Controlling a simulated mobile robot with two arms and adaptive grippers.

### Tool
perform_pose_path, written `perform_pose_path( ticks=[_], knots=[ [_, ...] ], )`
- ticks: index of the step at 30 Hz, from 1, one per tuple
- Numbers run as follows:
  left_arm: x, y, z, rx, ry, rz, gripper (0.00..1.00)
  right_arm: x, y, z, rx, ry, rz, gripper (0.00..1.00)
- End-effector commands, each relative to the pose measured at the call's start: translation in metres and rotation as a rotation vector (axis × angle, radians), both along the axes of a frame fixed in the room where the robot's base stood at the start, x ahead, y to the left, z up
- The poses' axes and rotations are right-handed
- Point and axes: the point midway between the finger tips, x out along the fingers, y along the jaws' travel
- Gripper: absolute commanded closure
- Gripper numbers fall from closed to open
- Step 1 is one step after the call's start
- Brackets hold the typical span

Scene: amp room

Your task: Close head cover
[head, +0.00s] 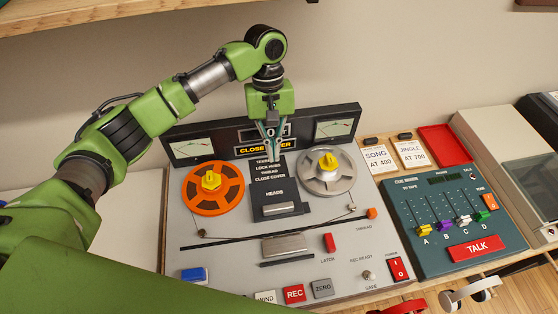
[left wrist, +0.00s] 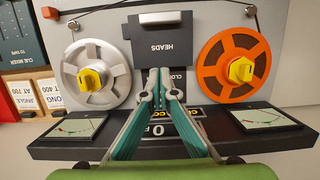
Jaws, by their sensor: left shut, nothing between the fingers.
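A tape deck (head: 230,265) has a black plate marked HEADS (head: 274,191) between its two reels, with a grey bar at the plate's lower end. I cannot tell for sure whether this plate is the head cover. In the left wrist view the HEADS plate (left wrist: 173,47) appears upside down, beyond the fingertips. My left gripper (head: 273,155) points down over the plate's upper end and hides some lettering. Its teal fingers (left wrist: 160,72) are together and empty; contact with the plate is unclear. My right gripper is not in view.
An orange reel (head: 213,202) and a silver reel (head: 318,184) with yellow hubs flank the plate. The meter panel (head: 287,123) stands behind. A silver block (head: 284,246) and coloured buttons sit in front. A mixer (head: 450,222) is at right.

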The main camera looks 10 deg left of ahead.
Motion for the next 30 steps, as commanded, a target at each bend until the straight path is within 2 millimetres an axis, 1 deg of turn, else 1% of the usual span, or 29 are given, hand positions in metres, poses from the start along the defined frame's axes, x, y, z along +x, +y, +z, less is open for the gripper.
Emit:
perform_pose_path(
  ticks=[1,3,5,10,14,16,21,24,30],
  knots=[
    [-0.002,0.000,-0.006,0.003,0.003,-0.001,1.00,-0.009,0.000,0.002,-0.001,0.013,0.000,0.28],
    [-0.005,-0.001,-0.016,0.002,0.004,-0.001,1.00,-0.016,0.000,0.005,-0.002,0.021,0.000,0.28],
    [-0.008,-0.002,-0.027,0.002,0.005,-0.001,1.00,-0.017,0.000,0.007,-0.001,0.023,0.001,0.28],
    [-0.017,-0.006,-0.063,0.002,0.005,0.001,1.00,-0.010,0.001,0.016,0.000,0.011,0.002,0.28],
    [-0.023,-0.008,-0.089,0.002,0.004,0.000,1.00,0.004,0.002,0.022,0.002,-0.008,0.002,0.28],
    [-0.032,-0.013,-0.086,0.001,0.000,-0.004,1.00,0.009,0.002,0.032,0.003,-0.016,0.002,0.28],
    [-0.052,-0.020,-0.088,0.002,0.001,-0.001,1.00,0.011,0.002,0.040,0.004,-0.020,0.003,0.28],
    [-0.057,-0.023,-0.089,0.002,0.001,0.000,1.00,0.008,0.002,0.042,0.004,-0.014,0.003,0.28],
    [-0.059,-0.024,-0.091,0.001,0.000,0.001,1.00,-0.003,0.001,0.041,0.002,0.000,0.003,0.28]
  ],
)
